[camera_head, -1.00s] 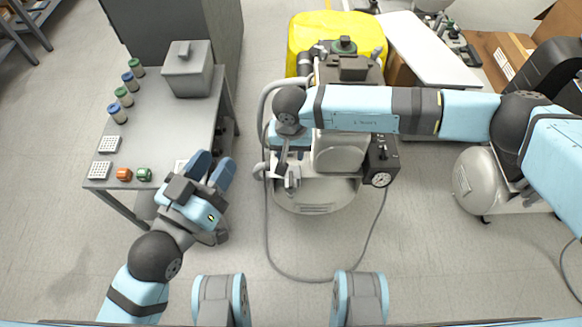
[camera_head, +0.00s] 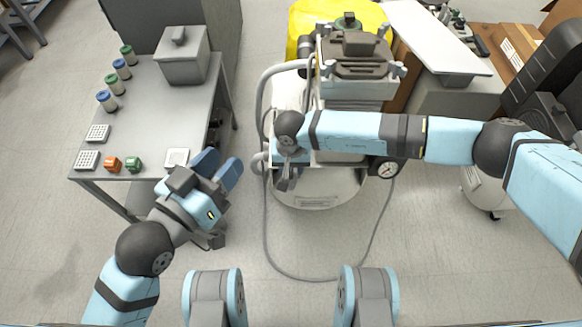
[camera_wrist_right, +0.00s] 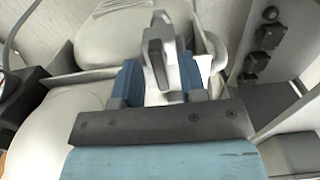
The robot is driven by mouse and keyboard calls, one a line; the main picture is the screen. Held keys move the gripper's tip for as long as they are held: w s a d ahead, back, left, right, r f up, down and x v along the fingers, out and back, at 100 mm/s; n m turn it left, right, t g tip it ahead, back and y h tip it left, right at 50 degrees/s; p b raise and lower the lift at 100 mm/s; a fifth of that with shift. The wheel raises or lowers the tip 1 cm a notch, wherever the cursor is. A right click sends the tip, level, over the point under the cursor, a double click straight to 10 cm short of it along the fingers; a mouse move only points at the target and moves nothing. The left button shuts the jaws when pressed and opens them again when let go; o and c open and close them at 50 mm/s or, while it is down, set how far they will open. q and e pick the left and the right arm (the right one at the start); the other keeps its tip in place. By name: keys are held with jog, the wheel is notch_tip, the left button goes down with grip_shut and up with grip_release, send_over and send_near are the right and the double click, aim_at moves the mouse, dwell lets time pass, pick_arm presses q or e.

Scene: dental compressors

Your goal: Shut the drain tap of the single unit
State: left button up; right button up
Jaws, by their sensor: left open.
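A compressor with a pale round tank (camera_head: 318,196) stands in the middle of the head view, my right arm reaching across its front. My right gripper (camera_head: 288,158) is low at its left front side. A grey lever-like part, which looks like the drain tap (camera_head: 285,181), shows just below the gripper. In the right wrist view a grey lever (camera_wrist_right: 157,48) stands between and beyond the blue fingers of my right gripper (camera_wrist_right: 160,82). Whether the fingers touch it is unclear. My left gripper (camera_head: 218,172) is open and empty beside the table's right front corner.
A grey table (camera_head: 165,110) at left holds a lidded box (camera_head: 183,58), several jars, and small orange and green parts. A grey hose (camera_head: 270,240) loops over the floor before the compressor. Another pale tank (camera_head: 481,190) stands at right, partly behind my arm.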

grip_shut()
pick_arm(q)
jog(key=shift+r, duration=0.1)
pick_arm(e)
jog(key=shift+m, duration=0.4)
jog(key=m+p, duration=0.1)
jog(key=m, duration=0.3)
jog(key=shift+m, duration=0.3)
jog(key=m+p, duration=0.1)
jog(key=m, duration=0.2)
jog(key=shift+r+m, duration=0.1)
jog(key=shift+m, duration=0.2)
jog(key=m+p, duration=0.2)
jog(key=m, duration=0.3)
pick_arm(q)
notch_tip(320, 180, up, 7)
jog(key=t+p, duration=0.1)
jog(key=t, duration=0.1)
jog(key=shift+a+r+n+t, duration=0.15)
jog(key=shift+a+n+t, duration=0.15)
jog(key=shift+n+t, duration=0.1)
pick_arm(e)
jog(key=shift+m, duration=2)
pick_arm(q)
jog(key=shift+s+r, duration=0.1)
